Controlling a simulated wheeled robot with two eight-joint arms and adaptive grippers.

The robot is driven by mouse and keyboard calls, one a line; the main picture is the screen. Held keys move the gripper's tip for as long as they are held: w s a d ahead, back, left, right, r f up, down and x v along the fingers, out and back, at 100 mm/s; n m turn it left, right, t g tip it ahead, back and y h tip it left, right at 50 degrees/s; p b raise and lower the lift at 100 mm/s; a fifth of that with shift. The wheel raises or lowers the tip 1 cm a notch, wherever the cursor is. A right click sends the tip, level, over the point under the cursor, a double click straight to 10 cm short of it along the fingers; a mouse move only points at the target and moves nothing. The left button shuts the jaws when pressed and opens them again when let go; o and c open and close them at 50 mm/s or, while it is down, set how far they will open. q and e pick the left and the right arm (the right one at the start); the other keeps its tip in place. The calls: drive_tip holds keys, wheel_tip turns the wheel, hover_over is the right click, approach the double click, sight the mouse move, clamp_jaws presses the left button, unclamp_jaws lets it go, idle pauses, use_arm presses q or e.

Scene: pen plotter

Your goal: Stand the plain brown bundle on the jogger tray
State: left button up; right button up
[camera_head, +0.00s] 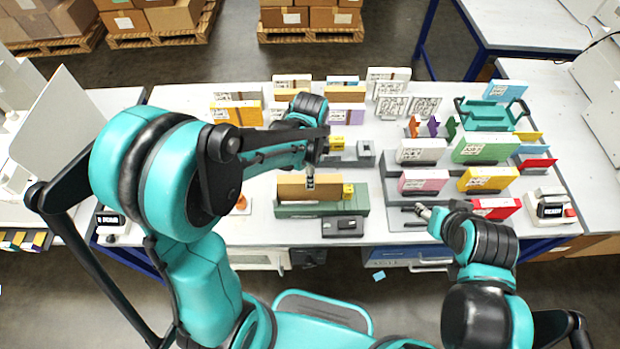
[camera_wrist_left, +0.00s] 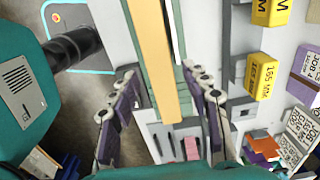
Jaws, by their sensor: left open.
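The plain brown bundle (camera_head: 295,187) stands on its long edge on a low green fixture (camera_head: 290,211) in the front middle of the table. In the left wrist view it shows as a tan strip (camera_wrist_left: 152,45) between green edges. My left gripper (camera_head: 310,180) is over the bundle; in the wrist view its fingers (camera_wrist_left: 160,73) are apart, one on each side of it. Contact cannot be told. My right gripper (camera_head: 425,212) is near the front right rack, its jaw gap unclear. A teal tray with handles (camera_head: 488,114) stands at the back right; I cannot tell which is the jogger tray.
A grey rack (camera_head: 397,197) at the right holds several coloured bundles. More bundles stand along the back, some brown with printed labels. A grey fixture with a yellow block (camera_head: 337,144) lies just behind the green one.

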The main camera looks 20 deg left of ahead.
use_arm(q)
wheel_tip(320, 180, up, 5)
drive_tip(key=shift+p, duration=0.5)
drive_tip(key=s+a+r+n+t, duration=0.4)
drive_tip(key=s+r+n+t, duration=0.3)
drive_tip(key=s+n, duration=0.3)
drive_tip(key=r+n, duration=0.1)
drive_tip(key=n, duration=0.3)
drive_tip(key=shift+s+a+r+n, duration=0.15)
drive_tip(key=shift+a+r+n, duration=0.1)
drive_tip(key=shift+a+n, duration=0.15)
wheel_tip(320, 180, down, 8)
drive_tip(key=b, duration=0.7)
drive_tip(key=shift+b, duration=0.35)
drive_tip(key=shift+r, duration=0.1)
